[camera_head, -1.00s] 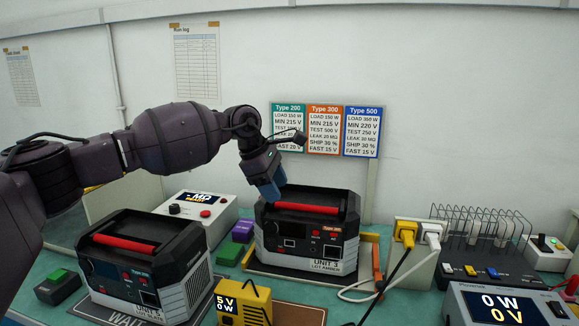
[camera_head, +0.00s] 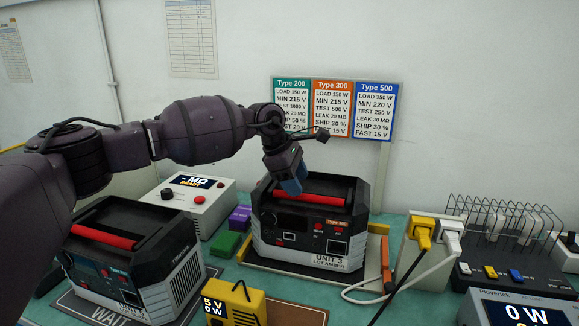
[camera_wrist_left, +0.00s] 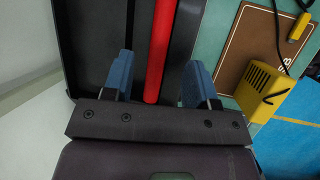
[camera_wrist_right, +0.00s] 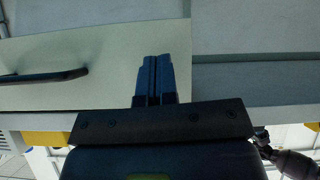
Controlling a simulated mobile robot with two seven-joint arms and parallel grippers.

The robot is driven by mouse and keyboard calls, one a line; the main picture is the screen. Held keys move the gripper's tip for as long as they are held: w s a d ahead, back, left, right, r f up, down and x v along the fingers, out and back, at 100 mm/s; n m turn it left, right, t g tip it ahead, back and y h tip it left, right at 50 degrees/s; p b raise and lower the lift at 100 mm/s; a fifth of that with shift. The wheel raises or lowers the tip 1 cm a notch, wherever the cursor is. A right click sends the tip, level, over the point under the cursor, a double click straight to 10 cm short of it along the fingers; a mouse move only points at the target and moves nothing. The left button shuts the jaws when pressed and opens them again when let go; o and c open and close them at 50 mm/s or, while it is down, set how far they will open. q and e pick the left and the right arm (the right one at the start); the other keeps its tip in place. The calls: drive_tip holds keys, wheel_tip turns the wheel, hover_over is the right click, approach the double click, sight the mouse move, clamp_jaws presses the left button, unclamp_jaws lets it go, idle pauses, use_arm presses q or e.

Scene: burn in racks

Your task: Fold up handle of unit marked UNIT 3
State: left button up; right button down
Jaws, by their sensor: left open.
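The unit marked UNIT 3 (camera_head: 293,245) is a black and grey box with an orange Type 300 label, at the middle of the head view. Its red handle (camera_head: 325,200) lies low along the top. My left gripper (camera_head: 291,190) is above the handle's left part. In the left wrist view the red handle (camera_wrist_left: 161,45) runs between the open fingers of my left gripper (camera_wrist_left: 158,80), with a gap on each side. My right gripper (camera_wrist_right: 157,78) has its fingers together and empty in the right wrist view, away from the units.
Another unit with a red handle (camera_head: 103,237) stands at left on the WAIT mat (camera_head: 100,314). A yellow meter (camera_head: 234,304) stands in front of UNIT 3. Yellow and white plugs (camera_head: 423,236) with cables are at right. A white box (camera_head: 207,215) stands behind left.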

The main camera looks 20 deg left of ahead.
sight(310, 192)
use_arm(q)
drive_tip(key=shift+x, duration=2.1)
drive_tip(key=shift+c, duration=0.5)
clamp_jaws()
drive_tip(key=c, duration=0.7)
unclamp_jaws()
drive_tip(key=shift+c, duration=0.2)
